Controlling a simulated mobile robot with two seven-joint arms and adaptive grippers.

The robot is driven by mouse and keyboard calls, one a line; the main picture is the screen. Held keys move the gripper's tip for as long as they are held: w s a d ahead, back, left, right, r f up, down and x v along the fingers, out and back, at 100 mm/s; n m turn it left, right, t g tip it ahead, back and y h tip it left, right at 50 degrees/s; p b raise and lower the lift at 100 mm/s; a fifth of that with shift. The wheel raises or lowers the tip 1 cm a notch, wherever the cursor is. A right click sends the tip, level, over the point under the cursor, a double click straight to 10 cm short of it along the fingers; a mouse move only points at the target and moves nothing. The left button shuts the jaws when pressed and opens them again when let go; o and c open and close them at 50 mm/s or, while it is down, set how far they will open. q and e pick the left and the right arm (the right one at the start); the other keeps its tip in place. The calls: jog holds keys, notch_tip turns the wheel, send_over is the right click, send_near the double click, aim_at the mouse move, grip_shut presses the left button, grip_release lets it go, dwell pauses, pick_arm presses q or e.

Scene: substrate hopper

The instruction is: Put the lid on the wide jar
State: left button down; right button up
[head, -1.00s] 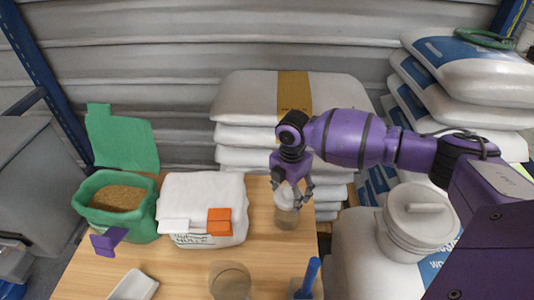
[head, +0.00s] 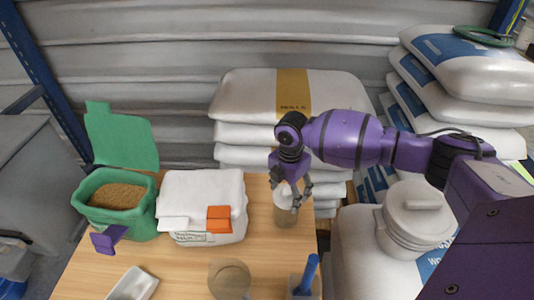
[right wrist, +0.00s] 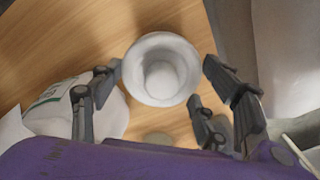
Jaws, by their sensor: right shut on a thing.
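My right gripper (head: 293,198) has its fingers around a round white lid (head: 284,200) at the back right of the wooden table. In the right wrist view the lid (right wrist: 160,68) shows a raised rim and a central knob, between the fingers (right wrist: 163,85). Directly below it in the head view is a clear jar (head: 286,217) with brownish contents. The lid is at the jar's mouth; I cannot tell whether it is seated. My left gripper is not in view.
A white bag (head: 203,190) with an orange clip (head: 219,218) and an open green bag (head: 117,212) stand to the left. A white tray (head: 133,284) and a blue-handled tool (head: 305,274) are near the front. A lidded white bucket (head: 416,218) is at the right.

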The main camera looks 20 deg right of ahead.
jog(key=o, duration=0.9)
notch_tip(320, 180, up, 12)
jog(key=shift+r, duration=0.1)
dwell(0.5)
